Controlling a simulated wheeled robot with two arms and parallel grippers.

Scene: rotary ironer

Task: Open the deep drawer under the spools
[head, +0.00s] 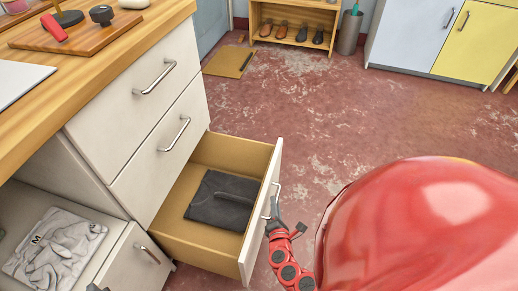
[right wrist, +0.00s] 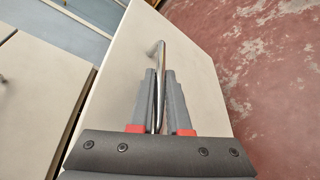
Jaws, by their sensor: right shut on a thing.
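The deep bottom drawer (head: 198,241) of the white cabinet is pulled far out in the head view. A folded dark grey cloth (head: 222,201) lies inside it. My right gripper (head: 272,215) is shut on the metal bar handle (right wrist: 161,55) of the drawer front (head: 261,222). In the right wrist view its two grey fingers (right wrist: 162,95) lie on either side of the bar. A small dark tip at the bottom left edge of the head view may be my left gripper (head: 95,288); its jaws cannot be made out. I cannot clearly make out the spools.
Two shut drawers (head: 150,105) sit above the open one. The wooden counter (head: 105,75) holds a board with small items. Red floor (head: 290,120) is clear beyond the drawer.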

